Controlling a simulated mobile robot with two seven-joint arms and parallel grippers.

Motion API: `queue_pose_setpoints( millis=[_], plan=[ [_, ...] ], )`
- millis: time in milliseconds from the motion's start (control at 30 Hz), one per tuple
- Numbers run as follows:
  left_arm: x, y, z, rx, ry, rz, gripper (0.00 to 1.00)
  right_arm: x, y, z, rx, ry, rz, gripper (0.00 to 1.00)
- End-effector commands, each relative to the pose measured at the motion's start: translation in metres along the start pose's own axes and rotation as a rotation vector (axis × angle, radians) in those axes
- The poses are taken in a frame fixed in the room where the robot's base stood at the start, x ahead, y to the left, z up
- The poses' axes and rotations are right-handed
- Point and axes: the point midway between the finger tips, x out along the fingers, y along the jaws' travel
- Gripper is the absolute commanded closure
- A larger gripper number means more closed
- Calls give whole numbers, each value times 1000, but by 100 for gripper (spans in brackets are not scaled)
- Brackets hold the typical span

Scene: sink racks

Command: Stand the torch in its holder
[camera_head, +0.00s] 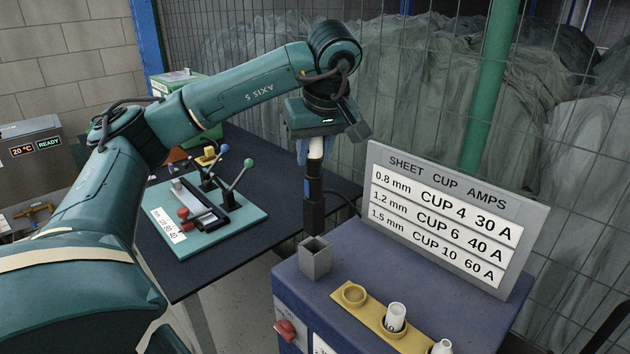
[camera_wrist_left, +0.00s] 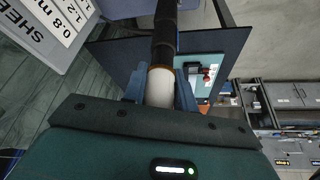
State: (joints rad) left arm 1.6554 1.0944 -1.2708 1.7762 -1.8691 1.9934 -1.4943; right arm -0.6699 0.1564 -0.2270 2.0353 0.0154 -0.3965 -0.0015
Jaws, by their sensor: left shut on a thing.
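The torch (camera_head: 314,205) has a black body and a white end piece, and it hangs upright with the white end up. My left gripper (camera_head: 316,150) is shut on the white end, with blue fingers on either side. In the left wrist view the torch (camera_wrist_left: 165,35) runs straight out from between the fingers (camera_wrist_left: 160,88). The holder (camera_head: 316,262) is a grey square open-topped socket on the blue cabinet. The torch's lower end is close to the holder's top rim and appears just above it. My right gripper is not in view.
The blue cabinet (camera_head: 345,262) carries a sign (camera_head: 450,215) behind the holder and a yellow cup rack (camera_head: 370,312) with white cups in front. A dark table (camera_head: 265,165) with a teal clamp fixture (camera_head: 245,215) stands left. A wire fence is behind.

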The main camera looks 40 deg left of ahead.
Motion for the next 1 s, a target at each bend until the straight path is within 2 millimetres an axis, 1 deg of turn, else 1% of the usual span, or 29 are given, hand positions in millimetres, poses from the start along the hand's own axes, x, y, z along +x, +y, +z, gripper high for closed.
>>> queue_pose_setpoints(
  millis=[67, 333, 567, 1000],
  plan=[
    [4, 0, 1, -1, 2, 3, 100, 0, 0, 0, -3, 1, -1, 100],
    [33, 0, 14, 0, 1, 3, 100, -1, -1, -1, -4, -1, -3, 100],
    [33, 0, 14, -1, 2, 5, 100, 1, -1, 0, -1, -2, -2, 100],
    [45, 0, 18, -1, 2, 4, 100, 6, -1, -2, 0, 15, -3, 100]
  ],
)
